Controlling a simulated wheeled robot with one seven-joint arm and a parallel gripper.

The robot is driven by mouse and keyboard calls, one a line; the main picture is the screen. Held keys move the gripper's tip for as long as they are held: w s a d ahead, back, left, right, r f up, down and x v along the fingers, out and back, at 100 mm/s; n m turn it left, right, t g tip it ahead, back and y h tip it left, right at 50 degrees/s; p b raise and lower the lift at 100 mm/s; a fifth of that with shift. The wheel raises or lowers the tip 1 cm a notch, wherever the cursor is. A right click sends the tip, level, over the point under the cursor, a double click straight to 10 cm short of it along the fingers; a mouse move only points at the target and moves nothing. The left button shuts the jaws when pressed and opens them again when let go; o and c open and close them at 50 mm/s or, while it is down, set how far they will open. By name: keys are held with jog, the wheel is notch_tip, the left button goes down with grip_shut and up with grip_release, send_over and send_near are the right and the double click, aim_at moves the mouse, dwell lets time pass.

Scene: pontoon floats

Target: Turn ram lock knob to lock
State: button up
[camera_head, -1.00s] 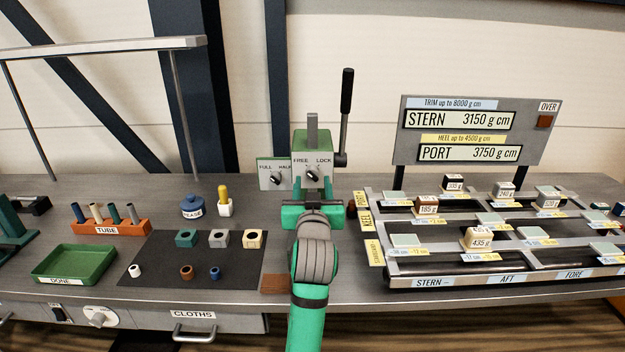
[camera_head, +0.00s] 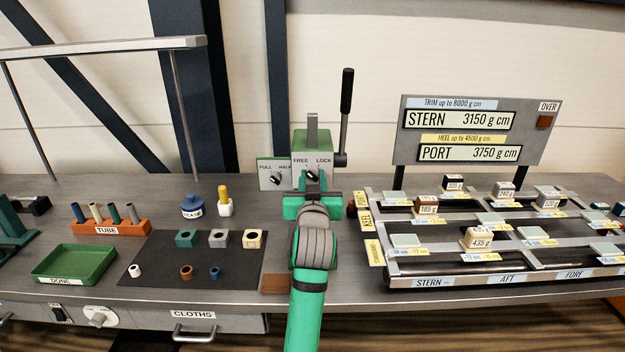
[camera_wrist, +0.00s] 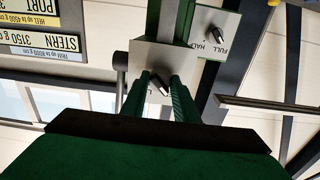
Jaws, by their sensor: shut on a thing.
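The ram lock knob (camera_head: 312,174) is on the front of the grey and green press head, below the words FREE and LOCK. My gripper (camera_head: 313,188) is in front of it, reaching up from below. In the wrist view, which is upside down, the dark knob (camera_wrist: 157,84) lies between my two green fingers (camera_wrist: 158,95), which are shut on it. Its pale-tipped pointer slants down and right there, away from a partly visible letter L. My fingers hide most of the labels there.
A FULL/HALF selector plate (camera_head: 274,174) stands just left of the press head. A black lever (camera_head: 345,115) rises on its right. The float rack (camera_head: 375,245) is close on the right, with a display board (camera_head: 470,130) behind. A dark mat (camera_head: 200,275) lies left.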

jog(key=shift+m, duration=0.3)
jog(key=m, duration=0.4)
jog(key=shift+a, duration=0.1)
jog(key=m, duration=0.4)
jog(key=shift+m, duration=0.4)
jog(key=m, duration=0.4)
jog(key=shift+m, duration=2.2)
jog(key=o, duration=1.1)
jog(key=shift+c, duration=0.2)
jog(key=shift+s, duration=0.1)
